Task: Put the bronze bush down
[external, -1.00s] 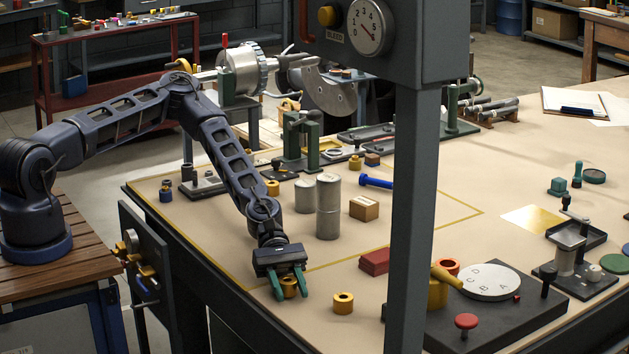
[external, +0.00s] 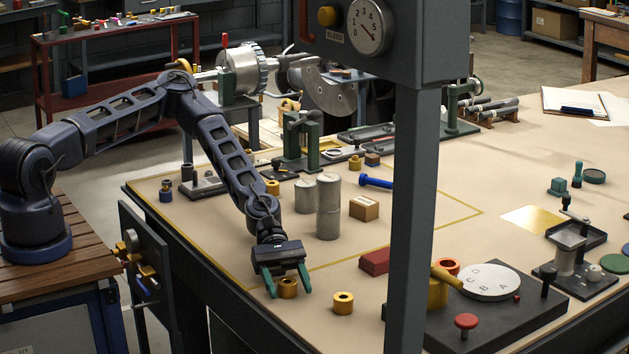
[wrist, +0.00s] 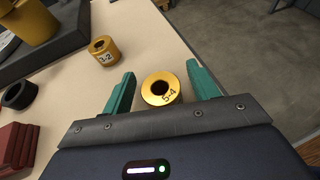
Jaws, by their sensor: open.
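The bronze bush (external: 287,288) stands upright on the bench near its front left edge. In the wrist view the bush (wrist: 160,90) shows its bored top face, marked "5-4". My gripper (external: 287,283) is open, with its green fingers on either side of the bush. In the wrist view the fingers of my gripper (wrist: 162,88) show a gap to the bush on both sides. A second, similar bush (external: 343,303) stands to the right; in the wrist view it is marked "3-2" (wrist: 103,50).
Red blocks (external: 375,262) and a dark fixture plate (external: 500,310) with a yellow cylinder lie to the right. A grey post (external: 412,200) rises in the foreground. The bench edge is close by on the left.

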